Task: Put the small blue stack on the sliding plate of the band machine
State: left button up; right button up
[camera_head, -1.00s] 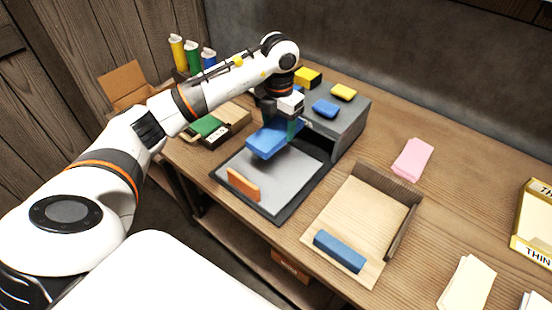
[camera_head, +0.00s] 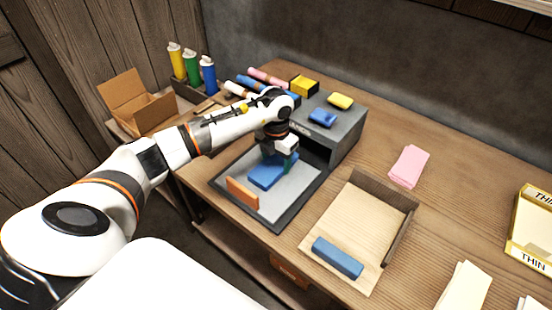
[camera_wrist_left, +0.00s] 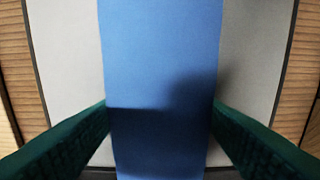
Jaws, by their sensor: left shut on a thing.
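The small blue stack (camera_head: 266,172) is at the grey sliding plate (camera_head: 290,196) of the band machine (camera_head: 345,128). My left gripper (camera_head: 278,160) is shut on it from above, with a green finger on each side. In the left wrist view the blue stack (camera_wrist_left: 162,80) fills the middle between the green fingers (camera_wrist_left: 160,125), with the grey plate (camera_wrist_left: 255,70) on both sides. The stack looks flat and very low over the plate or on it; I cannot tell if it touches. My right gripper is not in view.
An orange block (camera_head: 242,193) stands on the plate's near left part. A wooden tray (camera_head: 345,225) with a blue bar (camera_head: 338,257) lies to the right. A pink stack (camera_head: 409,166) lies on the table. Blue (camera_head: 322,117) and yellow (camera_head: 340,101) pieces sit on the machine.

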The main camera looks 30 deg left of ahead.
aim_at(276, 162)
pick_arm(q)
jog(key=shift+f, duration=0.2)
jog(key=o, duration=1.1)
jog(key=shift+r, duration=0.15)
jog(key=shift+r, duration=0.2)
notch_tip(276, 162, up, 12)
jog(key=b, duration=0.1)
jog(key=shift+b, duration=0.4)
jog(key=shift+f, duration=0.15)
